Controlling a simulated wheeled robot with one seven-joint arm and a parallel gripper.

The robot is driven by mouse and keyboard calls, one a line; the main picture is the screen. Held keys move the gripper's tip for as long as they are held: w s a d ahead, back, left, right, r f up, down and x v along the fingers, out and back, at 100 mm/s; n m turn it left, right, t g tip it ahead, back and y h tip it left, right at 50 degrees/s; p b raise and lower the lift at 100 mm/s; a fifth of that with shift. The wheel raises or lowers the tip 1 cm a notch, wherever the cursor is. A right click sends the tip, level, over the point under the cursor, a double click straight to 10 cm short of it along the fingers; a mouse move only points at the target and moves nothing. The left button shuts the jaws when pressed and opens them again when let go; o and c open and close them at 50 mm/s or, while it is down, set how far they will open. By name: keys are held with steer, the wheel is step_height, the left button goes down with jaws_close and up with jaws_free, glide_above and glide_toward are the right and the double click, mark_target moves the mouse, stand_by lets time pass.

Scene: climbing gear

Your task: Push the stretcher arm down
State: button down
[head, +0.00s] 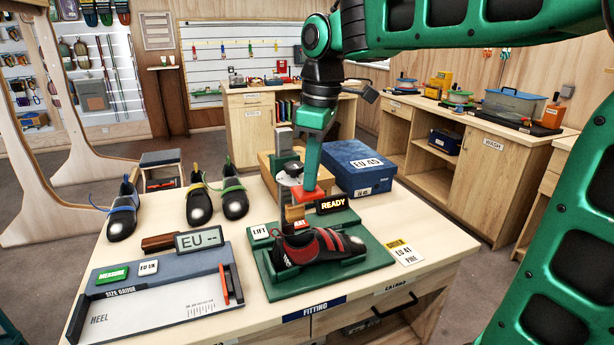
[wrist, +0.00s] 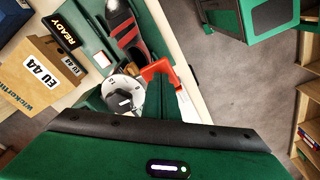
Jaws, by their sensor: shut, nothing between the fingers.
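The shoe stretcher has a green base (head: 370,255) at the front of the workbench, with a red and black shoe (head: 325,246) lying on it. Its red arm handle (head: 311,195) is raised above the shoe's left end, beside a silver dial (head: 288,172). In the wrist view the handle (wrist: 160,68) is in the middle, with the dial (wrist: 122,95) left of it. My gripper (head: 307,184) points down, shut and empty, with its tip right at the handle. I cannot tell whether they touch. A black display (head: 338,204) reads READY.
A blue EU 45 box (head: 356,167) stands behind the stretcher. An EU 44 box (wrist: 40,75) is left in the wrist view. A size gauge (head: 165,290) and several dark shoes (head: 200,205) occupy the bench's left. An order card (head: 403,252) lies right of the base.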

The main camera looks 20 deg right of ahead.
step_height(320, 180, down, 10)
steer(key=s+d, duration=0.1)
steer(key=d, duration=0.1)
steer(key=shift+s+d, duration=0.2)
steer(key=shift+s, duration=0.2)
stand_by(0.7)
step_height(320, 180, up, 11)
steer(key=shift+s+d+f, duration=0.2)
steer(key=shift+s+d, duration=0.05)
steer(key=shift+d, duration=0.15)
stand_by(0.5)
